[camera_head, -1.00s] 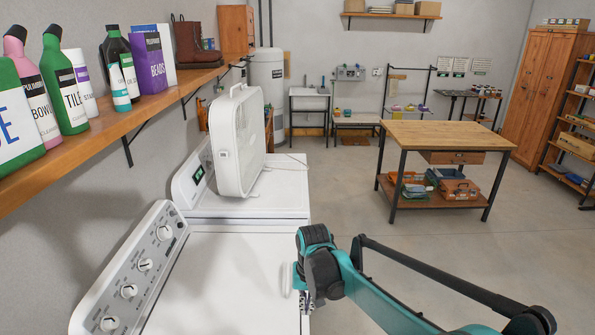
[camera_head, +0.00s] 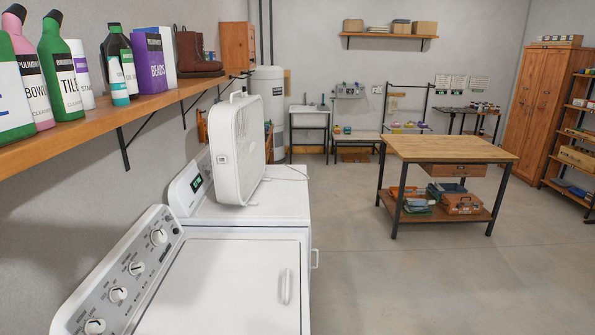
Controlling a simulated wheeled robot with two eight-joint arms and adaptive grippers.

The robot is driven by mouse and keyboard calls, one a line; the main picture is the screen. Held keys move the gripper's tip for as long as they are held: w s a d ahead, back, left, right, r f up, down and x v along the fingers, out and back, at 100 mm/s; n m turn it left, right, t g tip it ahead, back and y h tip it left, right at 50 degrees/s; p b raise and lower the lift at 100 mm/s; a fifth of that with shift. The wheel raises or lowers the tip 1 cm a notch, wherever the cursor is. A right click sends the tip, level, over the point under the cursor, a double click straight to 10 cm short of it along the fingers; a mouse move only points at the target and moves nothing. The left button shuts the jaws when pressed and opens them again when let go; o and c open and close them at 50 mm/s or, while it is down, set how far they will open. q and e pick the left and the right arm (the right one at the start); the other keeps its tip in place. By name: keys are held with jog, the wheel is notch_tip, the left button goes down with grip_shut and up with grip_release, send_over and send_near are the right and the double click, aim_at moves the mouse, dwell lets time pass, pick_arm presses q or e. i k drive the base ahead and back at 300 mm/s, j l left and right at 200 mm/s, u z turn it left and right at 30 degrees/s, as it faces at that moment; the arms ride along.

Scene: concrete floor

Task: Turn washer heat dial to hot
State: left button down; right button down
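The white washer (camera_head: 235,285) stands at the lower left with its lid shut. Its slanted control panel (camera_head: 118,275) carries a row of round white dials: a far dial (camera_head: 158,237), two middle dials (camera_head: 136,268) and (camera_head: 118,294), and a near dial (camera_head: 95,326) at the bottom edge. The panel lettering is too small to read, so I cannot tell which is the heat dial or where it points. Neither of my grippers shows in the head view.
A white box fan (camera_head: 237,150) stands on the second white machine (camera_head: 270,205) behind the washer. A wooden shelf (camera_head: 150,105) with bottles overhangs on the left. A wooden worktable (camera_head: 447,149) stands at the right. The floor (camera_head: 400,285) between is clear.

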aim_at(115, 294)
jog(key=u, duration=0.7)
jog(key=l+u, duration=0.15)
jog(key=l, duration=0.15)
jog(key=i+l+u, duration=0.15)
jog(key=l, duration=0.2)
